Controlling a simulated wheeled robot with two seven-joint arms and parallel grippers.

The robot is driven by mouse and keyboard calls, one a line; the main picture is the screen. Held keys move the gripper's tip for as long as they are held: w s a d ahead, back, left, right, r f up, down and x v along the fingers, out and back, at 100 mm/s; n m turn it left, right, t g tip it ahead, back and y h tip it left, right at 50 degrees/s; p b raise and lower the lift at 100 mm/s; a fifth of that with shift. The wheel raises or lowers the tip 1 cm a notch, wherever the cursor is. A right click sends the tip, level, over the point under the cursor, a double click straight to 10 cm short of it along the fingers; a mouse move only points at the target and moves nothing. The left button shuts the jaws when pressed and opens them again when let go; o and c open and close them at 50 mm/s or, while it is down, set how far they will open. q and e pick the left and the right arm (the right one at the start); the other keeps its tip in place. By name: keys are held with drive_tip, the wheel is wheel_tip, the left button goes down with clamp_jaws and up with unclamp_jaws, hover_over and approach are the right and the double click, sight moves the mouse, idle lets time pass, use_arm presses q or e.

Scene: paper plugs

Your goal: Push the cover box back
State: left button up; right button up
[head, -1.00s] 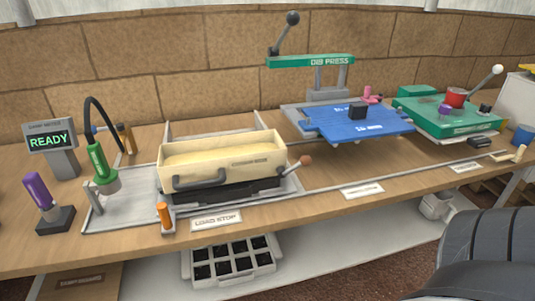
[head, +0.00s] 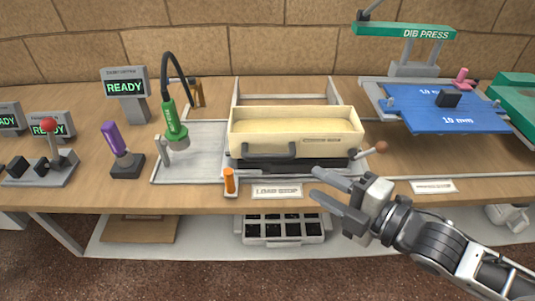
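The cover box (head: 295,130) is a cream, open-topped box with a grey handle (head: 293,151) on its front face. It sits over a dark base on a grey metal tray (head: 202,165) on the bench. My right gripper (head: 323,186) is in front of the bench's front edge, to the right of and nearer than the box. Its two fingers point left and are spread apart with nothing between them. It does not touch the box or handle. My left gripper is not in view.
An orange peg (head: 229,181) stands by the LOAD STOP label (head: 277,191). A green tool (head: 173,127) stands left. The blue plate (head: 445,112) lies right. Two rails run behind the box.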

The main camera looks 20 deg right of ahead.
sight(271, 159)
drive_tip(key=x, duration=1.4)
drive_tip(key=shift+w+p, duration=0.1)
drive_tip(key=shift+p, duration=0.25)
clamp_jaws()
